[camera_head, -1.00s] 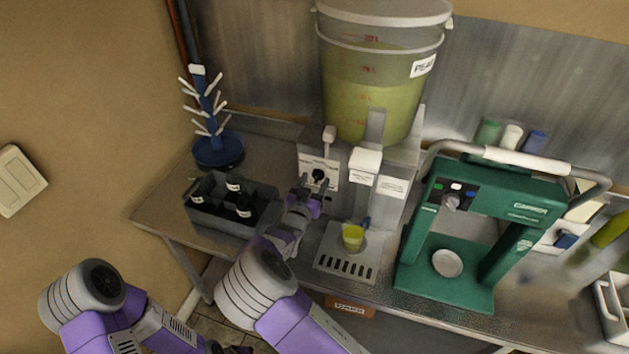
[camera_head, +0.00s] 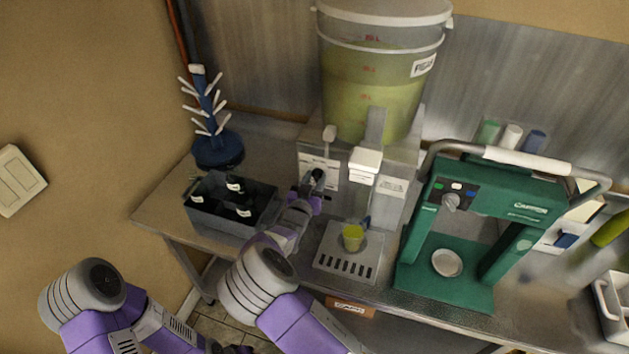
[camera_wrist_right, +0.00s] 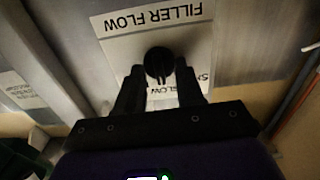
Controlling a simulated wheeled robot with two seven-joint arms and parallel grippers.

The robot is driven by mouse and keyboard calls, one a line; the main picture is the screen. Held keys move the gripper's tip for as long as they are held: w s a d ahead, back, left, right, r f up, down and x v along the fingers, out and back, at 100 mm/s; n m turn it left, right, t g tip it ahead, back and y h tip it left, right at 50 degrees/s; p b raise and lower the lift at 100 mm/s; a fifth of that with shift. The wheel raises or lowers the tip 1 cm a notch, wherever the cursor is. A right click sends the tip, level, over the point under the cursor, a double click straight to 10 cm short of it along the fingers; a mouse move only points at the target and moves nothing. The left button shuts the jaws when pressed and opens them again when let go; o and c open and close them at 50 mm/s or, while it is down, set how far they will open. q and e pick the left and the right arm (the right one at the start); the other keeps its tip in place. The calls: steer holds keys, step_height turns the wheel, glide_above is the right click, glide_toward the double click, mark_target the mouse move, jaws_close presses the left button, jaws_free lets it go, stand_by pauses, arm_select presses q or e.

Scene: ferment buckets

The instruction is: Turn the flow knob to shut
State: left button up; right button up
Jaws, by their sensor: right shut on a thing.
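The black flow knob (camera_wrist_right: 158,64) sits on a white plate (camera_wrist_right: 185,30) marked "FILLER FLOW", which shows upside down in the right wrist view. Lettering ending in "SLOW" shows below the knob, and part of the plate's other lettering is covered. My right gripper (camera_wrist_right: 160,80) is shut on the knob, a finger on either side of it. In the head view my right gripper (camera_head: 312,184) reaches the grey filler's front panel (camera_head: 329,163) and mostly hides the knob. My left gripper (camera_head: 232,349) is at the bottom edge, dark and mostly cut off.
A bucket of yellow-green liquid (camera_head: 365,95) stands above the filler. A small cup of yellow liquid (camera_head: 352,237) stands on the drip tray (camera_head: 330,262). A dark crate with bottles (camera_head: 215,222) is left of my right gripper. A green capper (camera_head: 495,203) stands at the right.

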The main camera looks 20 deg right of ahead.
steer(key=n+p, duration=0.1)
steer(key=n, duration=0.3)
steer(key=shift+a+n, duration=0.1)
steer(key=shift+n, duration=0.3)
steer(key=shift+n+p, duration=0.45)
steer(key=shift+n, duration=1.45)
steer(key=shift+f, duration=0.1)
steer(key=o, duration=1)
steer(key=v, duration=0.7)
steer(key=shift+s+a, duration=0.2)
